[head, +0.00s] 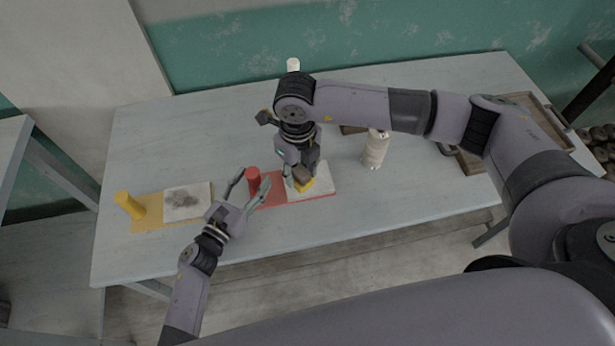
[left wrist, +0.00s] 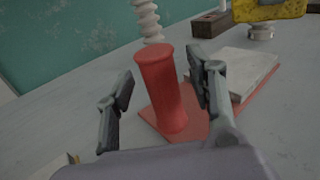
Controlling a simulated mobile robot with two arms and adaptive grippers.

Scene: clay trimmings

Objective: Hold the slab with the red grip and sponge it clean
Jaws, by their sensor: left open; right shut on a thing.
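The red grip (head: 253,178) stands upright on a red board (head: 268,204) that also carries a pale slab (head: 322,184). My left gripper (head: 250,184) is open, with its fingers on either side of the red grip. In the left wrist view the red grip (left wrist: 160,90) stands between the open fingers, with a gap on the left. The slab (left wrist: 238,72) lies on the board beside it there. My right gripper (head: 301,172) is shut on a yellow sponge (head: 301,186), over the slab. The sponge (left wrist: 270,10) appears raised in the left wrist view. The arm hides part of the slab.
A yellow board (head: 150,222) at the left carries a yellow grip (head: 129,205) and a slab with a dark smudge (head: 187,201). A white ribbed bottle-like object (head: 376,149) stands right of the red board. A wooden tray (head: 528,110) lies at the far right. The front table strip is clear.

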